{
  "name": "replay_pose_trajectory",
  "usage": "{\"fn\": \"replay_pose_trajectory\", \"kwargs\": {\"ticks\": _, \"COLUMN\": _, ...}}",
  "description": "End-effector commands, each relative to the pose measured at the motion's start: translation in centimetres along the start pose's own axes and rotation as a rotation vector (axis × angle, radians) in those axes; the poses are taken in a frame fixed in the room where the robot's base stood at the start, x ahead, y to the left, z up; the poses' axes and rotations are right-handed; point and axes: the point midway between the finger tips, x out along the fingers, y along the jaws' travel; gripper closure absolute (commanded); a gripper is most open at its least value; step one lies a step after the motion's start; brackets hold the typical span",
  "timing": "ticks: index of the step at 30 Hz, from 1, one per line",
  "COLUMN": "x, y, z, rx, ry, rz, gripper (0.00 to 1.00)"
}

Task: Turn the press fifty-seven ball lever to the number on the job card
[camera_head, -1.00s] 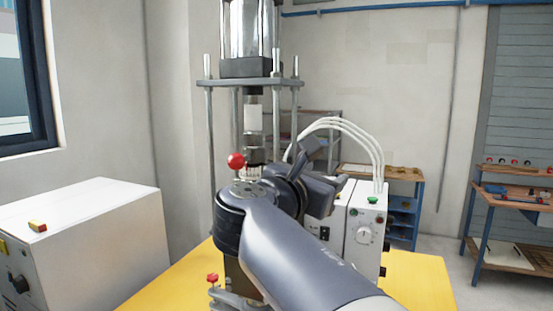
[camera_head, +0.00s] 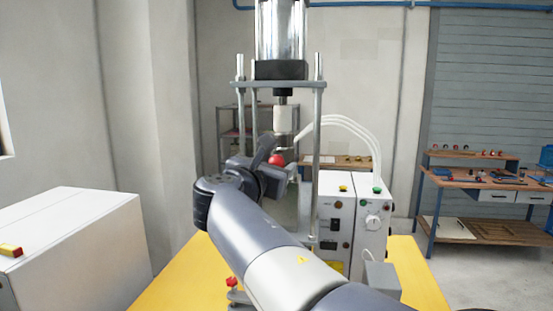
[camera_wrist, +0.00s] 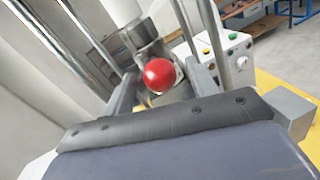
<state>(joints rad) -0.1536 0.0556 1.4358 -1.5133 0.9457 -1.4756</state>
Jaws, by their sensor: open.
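The red ball (camera_wrist: 160,75) of the lever shows in the middle of the wrist view, between the two fingers of my gripper (camera_wrist: 155,82). I cannot tell whether either finger touches it. In the head view the red ball (camera_head: 277,160) shows just beyond my gripper (camera_head: 280,158), in front of the press posts. My gripper is open around the ball. The press (camera_head: 280,70) has a dark head, chrome cylinder and steel posts. The lever's shaft and any number scale are mostly hidden behind my arm. I cannot make out a job card.
A white control box (camera_head: 335,215) with knobs and buttons stands right of the press on a yellow table (camera_head: 415,265). A white cabinet (camera_head: 75,240) stands at left. A red knob (camera_head: 232,282) sits low in front. A wooden workbench (camera_head: 470,180) is at the back right.

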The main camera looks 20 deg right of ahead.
Motion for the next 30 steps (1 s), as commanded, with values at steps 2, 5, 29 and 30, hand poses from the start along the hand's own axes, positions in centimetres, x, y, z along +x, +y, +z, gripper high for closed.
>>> {"fn": "replay_pose_trajectory", "kwargs": {"ticks": 2, "x": 0.9, "y": 0.0, "z": 0.1, "rx": -0.001, "ry": 0.001, "rz": -0.002, "gripper": 0.45}}
{"fn": "replay_pose_trajectory", "kwargs": {"ticks": 5, "x": 1.6, "y": 0.0, "z": 0.1, "rx": 0.000, "ry": 0.000, "rz": -0.001, "gripper": 0.45}}
{"fn": "replay_pose_trajectory", "kwargs": {"ticks": 29, "x": 1.8, "y": 0.0, "z": 0.0, "rx": 0.000, "ry": 0.000, "rz": 0.001, "gripper": 0.84}}
{"fn": "replay_pose_trajectory", "kwargs": {"ticks": 30, "x": 1.8, "y": 0.0, "z": 0.0, "rx": 0.000, "ry": 0.000, "rz": 0.001, "gripper": 0.87}}
